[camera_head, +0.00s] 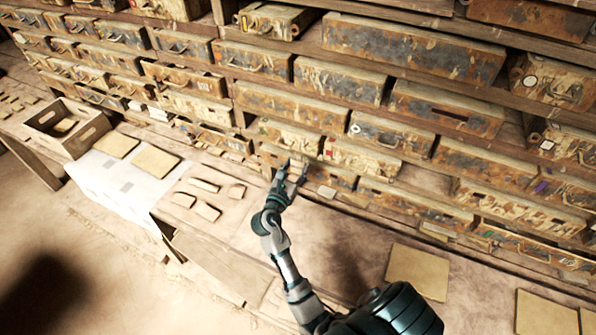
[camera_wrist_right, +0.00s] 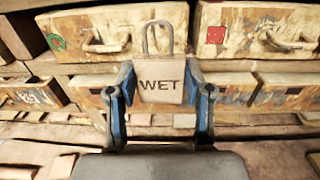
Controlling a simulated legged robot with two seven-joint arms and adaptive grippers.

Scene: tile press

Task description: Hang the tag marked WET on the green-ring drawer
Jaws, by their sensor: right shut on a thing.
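My right gripper (camera_wrist_right: 160,90) is shut on the WET tag (camera_wrist_right: 160,84), a pale square plate with dark letters, held upright facing the right wrist camera. A grey wire loop (camera_wrist_right: 147,36) rises from its top. The green-ring drawer (camera_wrist_right: 75,35) is up and left of the tag in that view, with a green ring mark (camera_wrist_right: 56,43) and a pale handle (camera_wrist_right: 105,46). The loop shows to the right of this handle, apart from it. In the head view my right gripper (camera_head: 290,172) is in front of the lower drawers. My left gripper is not in view.
A drawer with a red square (camera_wrist_right: 216,35) is to the right of the green-ring drawer. Lower drawers (camera_wrist_right: 27,95) sit beneath them. Several tiles lie on the bench, and a wooden crate (camera_head: 92,138) stands at the left. Bare bench (camera_head: 255,235) is left of my arm.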

